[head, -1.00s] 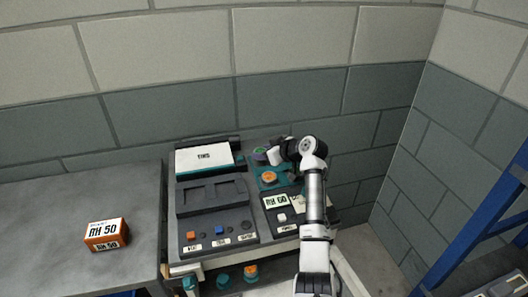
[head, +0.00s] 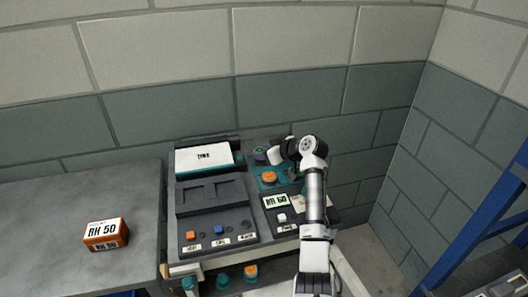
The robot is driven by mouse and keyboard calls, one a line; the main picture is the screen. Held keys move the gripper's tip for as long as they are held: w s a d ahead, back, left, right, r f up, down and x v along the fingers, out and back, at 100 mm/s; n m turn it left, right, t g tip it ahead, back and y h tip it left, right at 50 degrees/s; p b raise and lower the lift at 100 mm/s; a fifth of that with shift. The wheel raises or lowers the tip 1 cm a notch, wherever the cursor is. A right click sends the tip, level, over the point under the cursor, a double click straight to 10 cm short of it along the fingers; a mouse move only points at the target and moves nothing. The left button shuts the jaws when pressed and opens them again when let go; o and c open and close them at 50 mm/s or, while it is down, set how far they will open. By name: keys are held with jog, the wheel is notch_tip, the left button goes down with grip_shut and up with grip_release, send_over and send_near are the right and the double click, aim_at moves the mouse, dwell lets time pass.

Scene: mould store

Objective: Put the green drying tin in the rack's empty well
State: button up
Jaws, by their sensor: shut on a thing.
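My gripper (head: 276,156) is at the back right of the bench unit, over the back of a teal rack (head: 258,186). It is shut, and my arm covers much of it. The green drying tin in its grip is too small and too hidden to make out clearly. A dark purple round thing (head: 260,153) with a greenish spot shows just left of the gripper. An orange round tin (head: 269,176) sits in the rack's front part. The rack's right side is behind my arm, and no empty well shows clearly.
A grey console (head: 213,205) with buttons and a white-topped box (head: 204,158) stand left of the rack. A label display (head: 275,201) is in front of it. An orange box (head: 106,234) lies on the left bench. Teal and orange things (head: 250,271) sit below. A block wall closes the back.

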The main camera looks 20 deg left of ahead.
jog(key=shift+f+b, duration=0.45)
jog(key=shift+f, duration=0.1)
